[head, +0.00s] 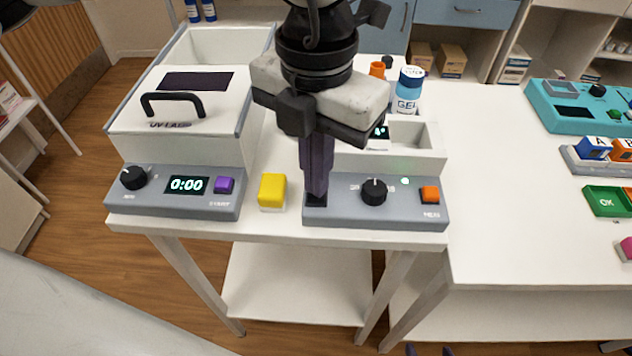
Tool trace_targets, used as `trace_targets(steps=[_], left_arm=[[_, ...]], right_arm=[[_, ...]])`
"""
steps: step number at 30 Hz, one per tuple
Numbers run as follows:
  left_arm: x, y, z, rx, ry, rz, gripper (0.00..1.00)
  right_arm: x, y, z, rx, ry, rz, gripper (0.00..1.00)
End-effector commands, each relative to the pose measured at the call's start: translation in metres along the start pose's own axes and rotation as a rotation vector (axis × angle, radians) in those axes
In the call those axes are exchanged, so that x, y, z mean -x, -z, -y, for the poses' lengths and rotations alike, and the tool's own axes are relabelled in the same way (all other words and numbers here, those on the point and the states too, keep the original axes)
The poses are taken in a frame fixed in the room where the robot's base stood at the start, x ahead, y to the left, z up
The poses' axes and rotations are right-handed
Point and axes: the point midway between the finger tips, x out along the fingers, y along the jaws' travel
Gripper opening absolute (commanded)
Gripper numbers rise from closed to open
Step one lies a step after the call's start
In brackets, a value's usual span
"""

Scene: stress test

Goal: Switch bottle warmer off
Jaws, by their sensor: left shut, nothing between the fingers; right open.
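The bottle warmer appears to be the white and grey unit (425,214) at the front of the table, right of centre. Its front panel has a black knob (374,192), an orange button (430,194) and a small lit light (405,181). A dark recess or switch (312,202) lies at the panel's left end. My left gripper (316,194) is shut and empty, pointing down with its tips at this dark part and partly hiding it. I cannot tell whether they touch. My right gripper (428,350) barely shows at the bottom edge, its two tips apart.
A UV-labelled box (215,110) with a handle, a 0:00 display and a purple button stands on the left. A yellow block (271,190) sits between the units. A GEL bottle (408,90) stands behind. The right table (520,200) has free room before the teal device (575,112).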

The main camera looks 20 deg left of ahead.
Motion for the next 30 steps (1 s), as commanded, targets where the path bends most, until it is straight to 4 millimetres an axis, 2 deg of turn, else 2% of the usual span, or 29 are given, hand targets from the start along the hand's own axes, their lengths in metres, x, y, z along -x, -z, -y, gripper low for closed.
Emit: trace_targets(steps=[23, 30], left_arm=[[-0.012, 0.0, 0.0, 0.001, 0.0, 0.0, 0.0], [-0.005, 0.0, 0.0, 0.001, 0.0, -0.001, 0.0]], right_arm=[[-0.009, -0.008, -0.001, 0.0, 0.0, -0.001, 0.52], [-0.005, -0.005, -0.001, 0.0, 0.0, -0.001, 0.52]])
